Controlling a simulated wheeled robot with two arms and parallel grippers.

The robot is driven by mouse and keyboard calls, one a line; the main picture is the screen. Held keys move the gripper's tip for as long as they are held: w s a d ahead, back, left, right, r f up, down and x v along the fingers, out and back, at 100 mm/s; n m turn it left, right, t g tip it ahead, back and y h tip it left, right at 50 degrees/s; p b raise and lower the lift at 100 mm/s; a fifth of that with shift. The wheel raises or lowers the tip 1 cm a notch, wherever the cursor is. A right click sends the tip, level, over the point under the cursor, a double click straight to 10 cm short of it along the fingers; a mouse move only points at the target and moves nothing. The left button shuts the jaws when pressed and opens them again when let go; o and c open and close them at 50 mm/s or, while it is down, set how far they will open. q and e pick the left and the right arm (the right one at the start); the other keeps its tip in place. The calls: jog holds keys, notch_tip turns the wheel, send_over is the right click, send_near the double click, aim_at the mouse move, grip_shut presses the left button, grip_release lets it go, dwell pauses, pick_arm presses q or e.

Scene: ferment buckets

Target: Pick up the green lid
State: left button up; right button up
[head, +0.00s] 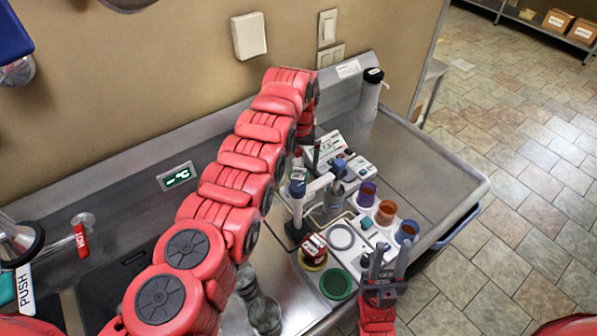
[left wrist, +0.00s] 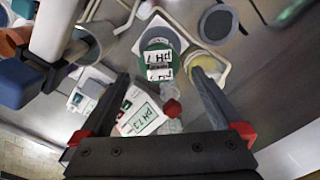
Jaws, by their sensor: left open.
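The green lid (head: 338,284) appears as a flat round green disc near the bench's front edge in the head view. In the left wrist view a green ring (left wrist: 183,40) shows around a jar labelled pH 7; I cannot tell whether it is the same lid. My left gripper (head: 310,146) is mostly hidden behind its own arm, at the far side of the bench. In the left wrist view the left gripper (left wrist: 158,73) has its fingers apart, with nothing clearly held. My right gripper (head: 388,256) is just right of the lid, fingers apart, apparently empty.
Purple, orange and blue cups (head: 386,212) stand right of a grey round lid (head: 340,236). A red-white container (head: 313,246) stands on a yellow ring. A meter (head: 340,155) and blue-topped probes stand farther back. Glass jars (head: 265,315) stand left. The right bench end is clear.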

aim_at(299, 168)
pick_arm(q)
jog(key=f, duration=0.1)
jog(key=f+b, duration=0.1)
jog(key=shift+s+f, duration=0.2)
jog(key=shift+f, duration=0.1)
jog(key=shift+w+f+b, duration=0.1)
jog(key=shift+f+b, duration=0.3)
jog(key=shift+c, duration=0.2)
jog(key=shift+r, duration=0.1)
jog(key=c, duration=1.2)
jog(key=shift+r, duration=0.1)
